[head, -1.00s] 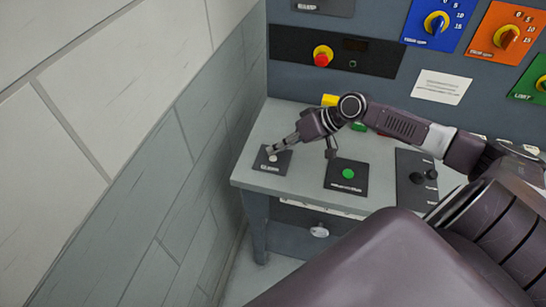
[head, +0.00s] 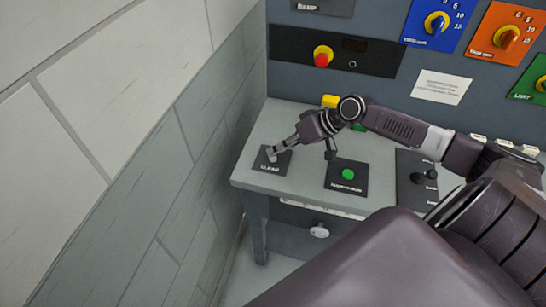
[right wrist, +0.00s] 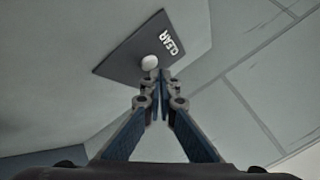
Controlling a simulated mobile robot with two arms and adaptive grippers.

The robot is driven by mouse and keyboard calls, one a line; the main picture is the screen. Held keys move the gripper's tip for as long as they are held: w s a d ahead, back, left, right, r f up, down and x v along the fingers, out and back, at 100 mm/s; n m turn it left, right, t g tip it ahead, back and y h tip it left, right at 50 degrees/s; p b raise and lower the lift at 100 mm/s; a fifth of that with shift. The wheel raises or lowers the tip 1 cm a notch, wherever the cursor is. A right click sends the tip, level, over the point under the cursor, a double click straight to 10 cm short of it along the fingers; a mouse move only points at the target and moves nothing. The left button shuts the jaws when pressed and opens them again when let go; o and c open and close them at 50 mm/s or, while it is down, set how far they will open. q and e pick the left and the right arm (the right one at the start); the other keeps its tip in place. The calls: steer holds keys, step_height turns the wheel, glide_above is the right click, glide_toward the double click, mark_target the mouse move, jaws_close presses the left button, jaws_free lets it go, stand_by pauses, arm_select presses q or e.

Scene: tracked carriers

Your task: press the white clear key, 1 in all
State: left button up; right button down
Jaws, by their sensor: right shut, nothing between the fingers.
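The white clear key (right wrist: 149,62) is a small round button on a dark plate marked CLEAR (right wrist: 131,50) in the right wrist view. In the head view this plate (head: 284,161) lies near the left end of the grey bench top. My right gripper (head: 271,153) is shut and empty, with its tips over the plate at the key. In the right wrist view its fingertips (right wrist: 154,75) overlap the key's lower edge; I cannot tell whether they touch it. The key is mostly hidden by the fingertips in the head view. My left gripper is not in view.
A green button (head: 348,174) on a dark plate sits to the right on the bench (head: 307,183). A plate with black knobs (head: 418,178) is farther right. A red-and-yellow button (head: 322,56) is on the panel behind. A tiled wall (head: 150,130) closes off the left.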

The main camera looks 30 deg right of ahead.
mark_target(276, 158)
steer(key=shift+f, duration=0.6)
stand_by(0.8)
steer(key=shift+r+p, duration=0.85)
steer(key=shift+r, duration=0.1)
step_height(276, 158, up, 5)
steer(key=p, duration=0.5)
stand_by(0.6)
